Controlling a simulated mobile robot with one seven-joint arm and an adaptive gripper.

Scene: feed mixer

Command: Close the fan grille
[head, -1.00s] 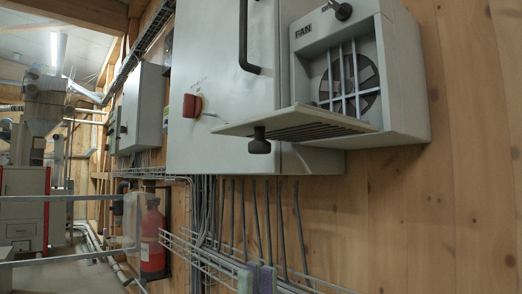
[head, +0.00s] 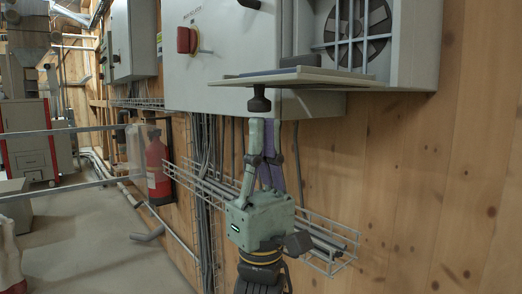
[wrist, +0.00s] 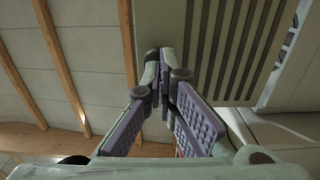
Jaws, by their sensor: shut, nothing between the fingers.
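The fan grille (head: 300,76) is a grey slatted flap, swung down from the fan housing (head: 415,45) and standing out roughly level, seen nearly edge-on. A dark knob (head: 259,100) hangs from its underside near the outer edge. Behind the flap, the round fan (head: 359,28) shows through its bars. My gripper (head: 264,122) is below the flap, pointing up, fingers together and empty, with its tips just under the knob; I cannot tell whether they touch. In the wrist view the slatted underside of the grille (wrist: 230,45) fills the upper right, beyond my gripper (wrist: 163,65).
The grey cabinet (head: 240,55) with a red switch (head: 187,40) is left of the fan housing. A wire cable tray (head: 325,240) runs along the wooden wall behind my gripper. A red extinguisher (head: 157,165) stands further left. Open floor (head: 95,235) lies at the left.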

